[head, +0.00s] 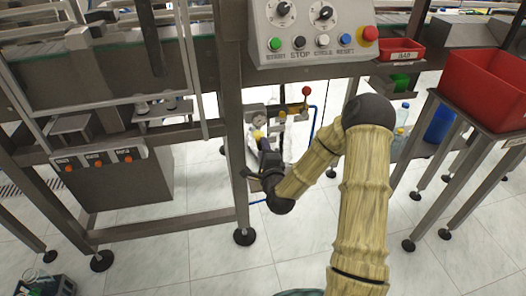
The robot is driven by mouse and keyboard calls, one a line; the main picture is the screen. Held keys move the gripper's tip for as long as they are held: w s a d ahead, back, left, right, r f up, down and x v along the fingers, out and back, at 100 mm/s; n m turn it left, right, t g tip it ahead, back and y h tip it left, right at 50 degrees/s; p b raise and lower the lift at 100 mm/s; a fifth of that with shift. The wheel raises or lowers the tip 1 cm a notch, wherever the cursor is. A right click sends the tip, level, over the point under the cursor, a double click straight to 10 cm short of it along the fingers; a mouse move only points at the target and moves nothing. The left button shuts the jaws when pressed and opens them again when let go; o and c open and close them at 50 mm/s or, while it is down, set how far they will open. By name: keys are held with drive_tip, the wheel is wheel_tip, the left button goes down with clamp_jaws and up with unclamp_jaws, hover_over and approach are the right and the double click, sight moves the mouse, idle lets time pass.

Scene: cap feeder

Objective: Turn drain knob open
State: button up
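A small air unit with a round gauge (261,123) is under the machine frame, below the control panel. A yellow knob-like part (257,135) shows on it, just above the end of my arm. I cannot tell whether this is the drain knob or whether the drain knob is hidden behind my arm. My gripper (263,145) reaches in at the lower front of the unit, close under the yellow part. Its fingers are too small and dark to tell whether they are open, or whether they touch anything.
A red ball-ended lever (306,91) stands right of the unit, with a blue hose beside it. The control panel (315,28) hangs above. A frame post (232,130) stands close left of my gripper. Red bins (490,88) are at right.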

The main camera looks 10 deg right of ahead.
drive_tip(key=shift+s, duration=0.15)
drive_tip(key=s+p, duration=1.5)
drive_tip(key=s, duration=0.2)
drive_tip(key=shift+r, duration=0.35)
idle(0.5)
idle(0.4)
